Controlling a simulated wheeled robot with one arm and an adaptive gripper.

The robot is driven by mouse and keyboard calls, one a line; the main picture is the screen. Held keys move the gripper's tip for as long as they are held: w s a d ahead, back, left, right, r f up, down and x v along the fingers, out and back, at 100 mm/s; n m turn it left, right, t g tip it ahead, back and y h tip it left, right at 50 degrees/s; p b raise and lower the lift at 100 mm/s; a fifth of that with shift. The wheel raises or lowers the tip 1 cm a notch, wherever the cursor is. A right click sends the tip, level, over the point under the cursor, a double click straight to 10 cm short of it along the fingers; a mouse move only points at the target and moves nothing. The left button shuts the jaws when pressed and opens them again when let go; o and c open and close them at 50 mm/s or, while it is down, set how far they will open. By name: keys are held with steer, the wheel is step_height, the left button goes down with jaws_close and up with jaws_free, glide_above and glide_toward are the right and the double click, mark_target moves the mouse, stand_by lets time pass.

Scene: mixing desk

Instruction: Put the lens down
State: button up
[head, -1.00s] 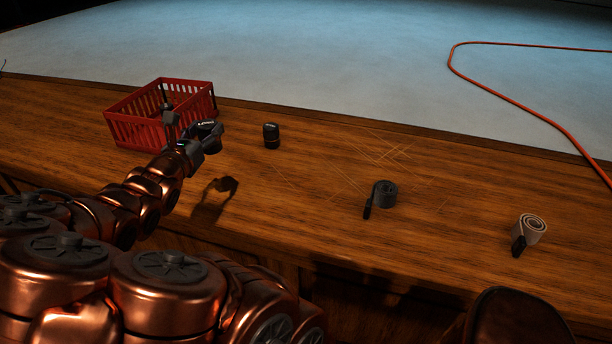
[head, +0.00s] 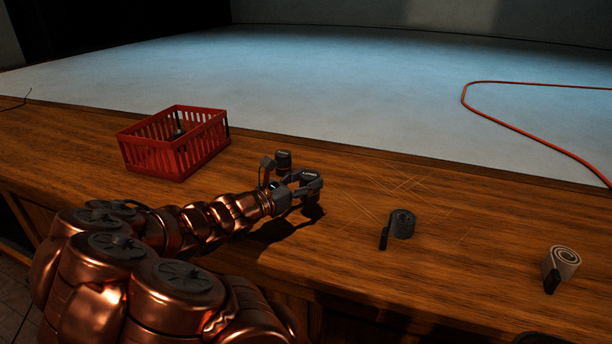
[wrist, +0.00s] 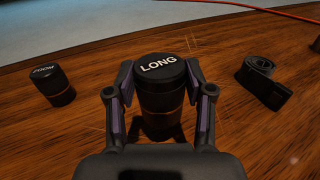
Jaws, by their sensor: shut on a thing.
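The held lens (wrist: 160,95) is a dark cylinder with a black cap marked LONG. My gripper (wrist: 160,104) is shut on it, one finger on each side, and the lens is roughly upright. In the head view my gripper (head: 305,187) is over the wooden desk, right of the red basket. The held lens shows there partly (head: 312,207), behind and below the fingers. I cannot tell whether its base touches the desk. A second lens (wrist: 53,86), marked ZOOM, stands on the desk to the left; in the head view it (head: 283,161) is just behind my gripper.
A red basket (head: 173,159) with a dark item inside stands at the left. A dark rolled strap (head: 402,223) lies right of my gripper, and a pale rolled strap (head: 563,261) lies farther right. The desk (head: 470,220) between straps is clear. An orange cable (head: 520,125) lies behind.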

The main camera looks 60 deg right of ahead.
steer(key=shift+w+d+f, duration=0.75)
steer(key=shift+w+d, duration=0.25)
steer(key=shift+d, duration=0.75)
steer(key=shift+w+d+f, duration=0.8)
steer(key=shift+w+d, duration=0.2)
steer(key=shift+d, duration=0.7)
steer(key=shift+w+d+f, duration=0.75)
steer(key=shift+w+d, duration=0.25)
steer(key=shift+d, duration=0.75)
steer(key=shift+f, duration=0.2)
steer(key=o, duration=1.4)
steer(key=shift+r, duration=0.25)
steer(key=v, duration=1.2)
